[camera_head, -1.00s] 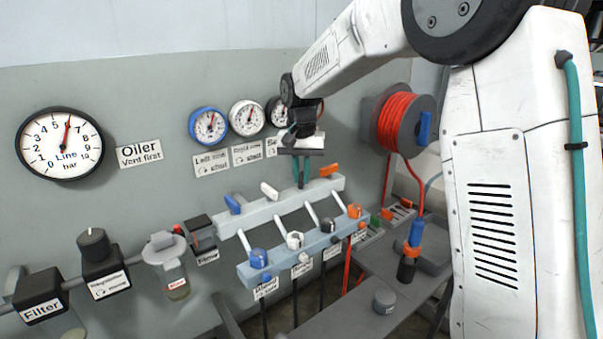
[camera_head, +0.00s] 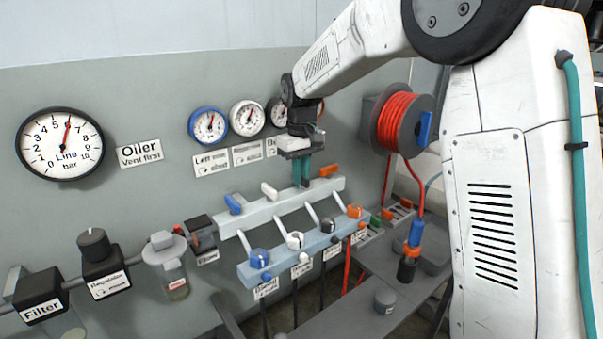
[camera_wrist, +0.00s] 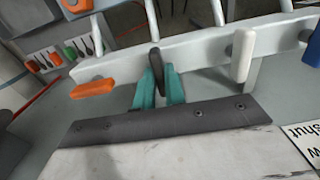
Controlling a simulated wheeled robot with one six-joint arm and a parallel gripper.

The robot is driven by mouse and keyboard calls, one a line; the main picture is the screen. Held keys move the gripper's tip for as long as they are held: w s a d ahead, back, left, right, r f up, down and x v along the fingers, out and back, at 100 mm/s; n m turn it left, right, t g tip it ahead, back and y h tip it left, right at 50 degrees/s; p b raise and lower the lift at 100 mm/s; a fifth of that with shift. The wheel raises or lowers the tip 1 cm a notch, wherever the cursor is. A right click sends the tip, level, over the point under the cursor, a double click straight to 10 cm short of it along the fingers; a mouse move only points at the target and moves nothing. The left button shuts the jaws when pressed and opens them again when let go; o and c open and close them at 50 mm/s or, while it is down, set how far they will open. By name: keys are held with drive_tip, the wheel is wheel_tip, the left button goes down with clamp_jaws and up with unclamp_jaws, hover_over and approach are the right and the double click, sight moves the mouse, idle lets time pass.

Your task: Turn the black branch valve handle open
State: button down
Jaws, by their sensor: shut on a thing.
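The black branch valve handle (camera_wrist: 156,66) is on the pale grey manifold rail (camera_wrist: 200,57), between the orange and white handles. My gripper's teal fingers (camera_wrist: 157,88) are shut on it, one on each side. In the wrist view the handle stands roughly upright, across the rail. In the head view my gripper (camera_head: 301,173) reaches down to the rail below the gauges, and the fingers hide the black handle.
On the same rail are a blue handle (camera_head: 233,204), a white handle (camera_head: 269,190) and an orange handle (camera_head: 329,170). A lower block (camera_head: 290,257) with coloured knobs stands in front. A red hose reel (camera_head: 400,122) is close on the right.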

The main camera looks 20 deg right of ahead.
idle(0.3)
drive_tip(key=c, duration=1.5)
unclamp_jaws()
drive_tip(key=shift+o, duration=0.2)
wheel_tip(320, 180, up, 8)
drive_tip(key=shift+f, duration=0.1)
drive_tip(key=s+d+f+m, duration=0.1)
drive_tip(key=s+f, duration=0.1)
drive_tip(key=s, duration=1.7)
drive_tip(key=s+d+f+m+t, duration=0.1)
drive_tip(key=s+d+f+m, duration=0.1)
drive_tip(key=s, duration=1.7)
drive_tip(key=shift+s+d+f, duration=0.25)
drive_tip(key=shift+s+f, duration=0.05)
drive_tip(key=shift+f, duration=0.15)
